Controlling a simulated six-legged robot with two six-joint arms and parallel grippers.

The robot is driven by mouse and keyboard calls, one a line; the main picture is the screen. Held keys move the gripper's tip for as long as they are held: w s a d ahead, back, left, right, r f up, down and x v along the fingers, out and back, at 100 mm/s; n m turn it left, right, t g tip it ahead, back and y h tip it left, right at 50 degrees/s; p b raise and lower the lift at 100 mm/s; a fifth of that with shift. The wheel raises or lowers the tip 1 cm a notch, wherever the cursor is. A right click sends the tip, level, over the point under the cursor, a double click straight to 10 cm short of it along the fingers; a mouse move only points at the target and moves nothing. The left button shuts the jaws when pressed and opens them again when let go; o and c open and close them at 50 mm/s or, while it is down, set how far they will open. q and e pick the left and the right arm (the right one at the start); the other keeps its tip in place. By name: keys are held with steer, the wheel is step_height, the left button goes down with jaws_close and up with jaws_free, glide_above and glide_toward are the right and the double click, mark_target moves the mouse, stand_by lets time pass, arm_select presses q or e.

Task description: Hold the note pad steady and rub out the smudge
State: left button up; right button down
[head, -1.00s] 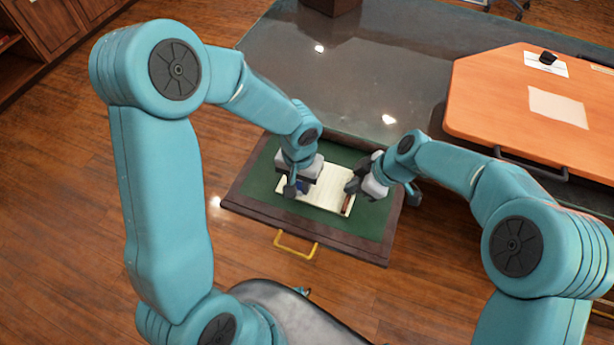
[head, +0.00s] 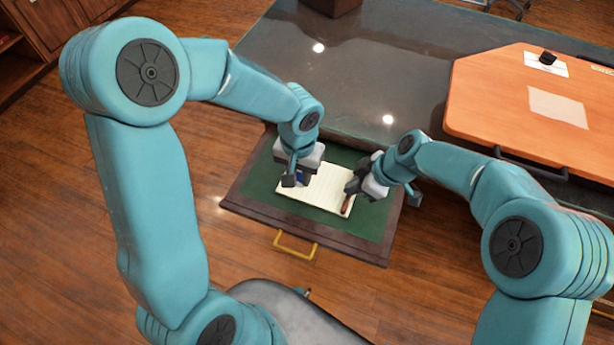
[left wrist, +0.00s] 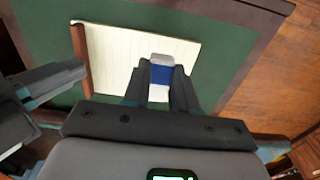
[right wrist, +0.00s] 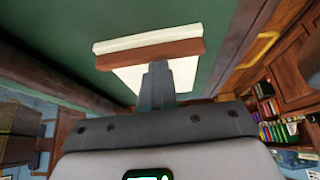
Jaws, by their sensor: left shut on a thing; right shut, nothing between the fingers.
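The note pad (head: 325,190) is cream, lined, with a brown binding strip, and lies in the green-lined drawer. It also shows in the left wrist view (left wrist: 112,55) and the right wrist view (right wrist: 184,75). My left gripper (head: 299,180) is shut on a white eraser with a blue sleeve (left wrist: 172,75), over the pad's left part; I cannot tell whether it touches the paper. My right gripper (head: 350,189) is shut and empty at the binding end; its fingertips (right wrist: 157,68) overlap the strip in view, contact unclear. I see no smudge; part of the page is hidden by the left gripper.
The open drawer (head: 245,200) has a dark wood rim and a yellow handle (head: 295,244). A dark glossy desktop (head: 400,65) lies behind it. An orange board (head: 490,105) with papers stands at the right. Green lining is bare around the pad.

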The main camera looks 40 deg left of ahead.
steer(key=shift+s+d+f, duration=0.1)
steer(key=shift+s+f, duration=0.05)
steer(key=shift+f, duration=0.1)
arm_select(q)
steer(key=shift+w+r, duration=0.1)
steer(key=shift+r, duration=0.05)
arm_select(e)
steer(key=shift+r, duration=0.6)
arm_select(q)
steer(key=shift+r+p, duration=0.4)
steer(key=shift+p, duration=0.2)
arm_select(e)
step_height(320, 180, up, 3)
steer(key=shift+f, duration=0.15)
arm_select(q)
steer(key=shift+r+p, duration=0.3)
steer(key=shift+p, duration=0.05)
arm_select(e)
step_height(320, 180, up, 2)
steer(key=shift+r, duration=0.2)
steer(key=shift+w, duration=0.2)
arm_select(q)
steer(key=shift+f+b, duration=0.25)
steer(key=shift+b, duration=0.05)
arm_select(e)
steer(key=v, duration=1.2)
